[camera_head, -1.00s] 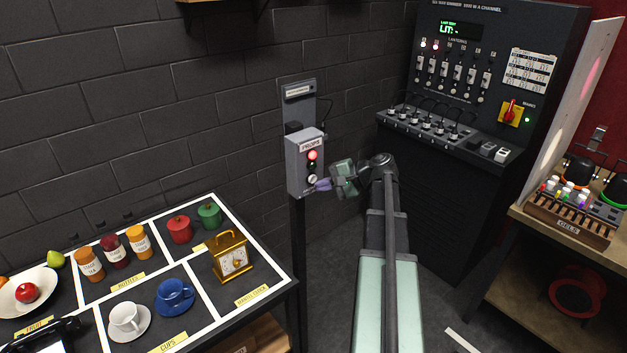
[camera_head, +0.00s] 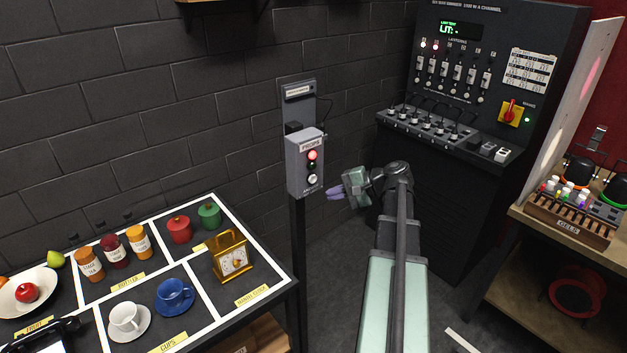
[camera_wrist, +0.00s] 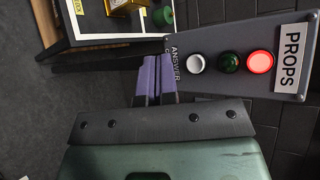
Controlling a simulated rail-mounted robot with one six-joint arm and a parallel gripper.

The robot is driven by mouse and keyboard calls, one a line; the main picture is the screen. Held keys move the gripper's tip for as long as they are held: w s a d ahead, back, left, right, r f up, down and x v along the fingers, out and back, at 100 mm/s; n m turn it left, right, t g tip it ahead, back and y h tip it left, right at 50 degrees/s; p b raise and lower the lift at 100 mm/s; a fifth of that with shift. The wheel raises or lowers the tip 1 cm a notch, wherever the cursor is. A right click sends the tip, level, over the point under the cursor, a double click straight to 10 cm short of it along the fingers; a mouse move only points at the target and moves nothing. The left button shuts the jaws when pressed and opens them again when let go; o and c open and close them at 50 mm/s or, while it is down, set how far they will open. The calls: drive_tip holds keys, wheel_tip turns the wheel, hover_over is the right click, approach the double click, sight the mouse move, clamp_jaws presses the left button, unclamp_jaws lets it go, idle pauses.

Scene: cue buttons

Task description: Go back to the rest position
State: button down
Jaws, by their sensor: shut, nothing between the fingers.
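My gripper (camera_head: 335,193) is shut and empty, with its purple fingers together, just right of the grey PROPS box (camera_head: 296,178) on its post and apart from it. In the wrist view the shut fingers (camera_wrist: 156,78) appear beside the PROPS box (camera_wrist: 285,92). The box has a lit red light (camera_head: 312,155), a dark green light (camera_head: 311,167) and a white button (camera_head: 312,179). In the wrist view the red light (camera_wrist: 260,62) glows and the white button (camera_wrist: 196,63) sits next to the word ANSWER.
A props table (camera_head: 292,281) with bottles, cups, fruit and a gold clock (camera_head: 231,256) stands at left. A dimmer cabinet (camera_head: 440,190) stands behind my arm at right. A bench with a CUES box (camera_head: 567,226) is at far right. Open floor lies around my arm.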

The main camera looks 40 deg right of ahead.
drive_tip(key=s+a+f+n+g+h+b, duration=0.1)
drive_tip(key=s+a+f+n+g+h, duration=0.3)
drive_tip(key=a+f, duration=0.35)
drive_tip(key=a+f+n+g+h+b, duration=0.1)
drive_tip(key=a+f+n+g, duration=0.1)
drive_tip(key=a, duration=0.6)
drive_tip(key=s+a+f+n+g+h+b, duration=0.1)
drive_tip(key=a+n, duration=0.3)
drive_tip(key=a, duration=0.5)
drive_tip(key=s+a+f+n+g+h+b, duration=0.1)
drive_tip(key=a+f+n+g+h, duration=0.1)
drive_tip(key=a, duration=0.6)
drive_tip(key=shift+a+f+n+g+h, duration=0.3)
drive_tip(key=shift+f+n, duration=0.3)
drive_tip(key=shift+f, duration=0.35)
drive_tip(key=shift+d, duration=0.1)
